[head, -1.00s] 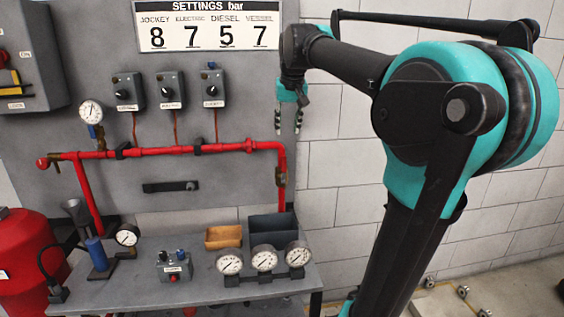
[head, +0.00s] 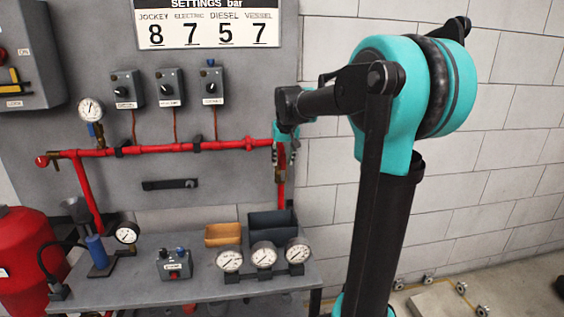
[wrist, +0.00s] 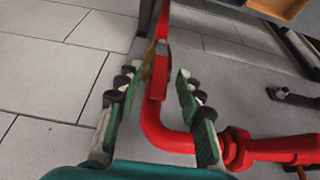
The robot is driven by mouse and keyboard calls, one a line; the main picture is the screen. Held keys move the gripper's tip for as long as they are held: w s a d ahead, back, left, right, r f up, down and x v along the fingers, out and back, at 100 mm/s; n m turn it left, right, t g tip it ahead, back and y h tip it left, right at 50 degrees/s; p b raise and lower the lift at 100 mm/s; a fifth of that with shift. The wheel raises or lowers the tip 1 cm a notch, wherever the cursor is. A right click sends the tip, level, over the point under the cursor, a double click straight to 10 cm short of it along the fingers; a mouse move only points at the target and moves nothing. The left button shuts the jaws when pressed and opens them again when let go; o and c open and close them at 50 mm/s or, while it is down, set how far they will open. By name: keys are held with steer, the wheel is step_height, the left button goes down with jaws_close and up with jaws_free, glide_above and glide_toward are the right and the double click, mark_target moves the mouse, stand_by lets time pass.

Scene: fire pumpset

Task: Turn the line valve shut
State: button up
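The line valve (wrist: 149,68) shows in the wrist view as a small brass-coloured part on the red pipe (wrist: 170,138), just above the pipe's bend. My gripper (wrist: 157,72) is open, with one finger on each side of the pipe and valve. I see no clear contact between the fingers and the valve. In the head view my gripper (head: 282,160) is at the right-hand vertical run of the red pipe (head: 220,146), and it largely hides the valve there.
Below the pipe, a bench (head: 130,292) carries an orange tray (head: 222,235), a dark bin (head: 270,224), several gauges (head: 264,255) and a small switch box (head: 174,265). The grey panel (head: 225,115) is close behind the pipe. The white block wall on the right is clear.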

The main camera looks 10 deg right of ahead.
steer(key=shift+w+f, duration=0.25)
steer(key=shift+f, duration=0.35)
jaws_close()
